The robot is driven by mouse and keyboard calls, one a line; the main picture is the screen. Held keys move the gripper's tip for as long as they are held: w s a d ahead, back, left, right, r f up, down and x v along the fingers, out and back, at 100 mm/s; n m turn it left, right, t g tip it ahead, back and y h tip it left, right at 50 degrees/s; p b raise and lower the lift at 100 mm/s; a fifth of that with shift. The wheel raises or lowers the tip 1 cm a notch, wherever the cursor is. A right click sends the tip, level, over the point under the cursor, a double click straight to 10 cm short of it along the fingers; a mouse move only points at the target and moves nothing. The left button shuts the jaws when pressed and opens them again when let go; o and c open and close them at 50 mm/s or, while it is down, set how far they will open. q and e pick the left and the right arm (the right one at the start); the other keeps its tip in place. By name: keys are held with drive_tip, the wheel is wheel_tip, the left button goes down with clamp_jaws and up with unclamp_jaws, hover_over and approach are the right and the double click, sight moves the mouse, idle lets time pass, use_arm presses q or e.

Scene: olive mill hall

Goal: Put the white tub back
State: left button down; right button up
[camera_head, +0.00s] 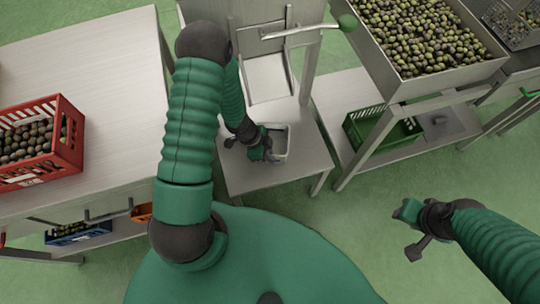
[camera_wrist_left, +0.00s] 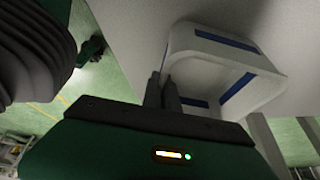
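The white tub (camera_head: 281,138) is at the small steel table (camera_head: 240,175) in the middle of the head view. In the left wrist view the tub (camera_wrist_left: 262,62) is a pale open box with rounded corners and blue bands. My left gripper (camera_head: 268,148) reaches the tub's left side. In the wrist view its two fingers (camera_wrist_left: 164,90) are close together at the tub's wall and look shut on it. I cannot tell whether the tub touches the table. My right gripper (camera_head: 402,228) hangs over the floor at the right, apart from everything; its fingers are unclear.
A steel frame with a lever (camera_head: 300,32) and a chute (camera_head: 267,78) stands behind the tub. A red crate of olives (camera_head: 66,150) sits on the left table (camera_head: 110,95). At the right are an olive-filled hopper (camera_head: 395,82) and a green crate (camera_head: 401,133) beneath.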

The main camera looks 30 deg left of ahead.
use_arm(q)
drive_tip(key=c, duration=1.6)
unclamp_jaws()
drive_tip(key=shift+c, duration=0.2)
drive_tip(key=p+v, duration=0.7)
drive_tip(key=v, duration=0.4)
drive_tip(key=shift+r, duration=0.2)
drive_tip(key=shift+a+r, duration=0.15)
drive_tip(key=shift+r, duration=0.15)
drive_tip(key=shift+a, duration=0.1)
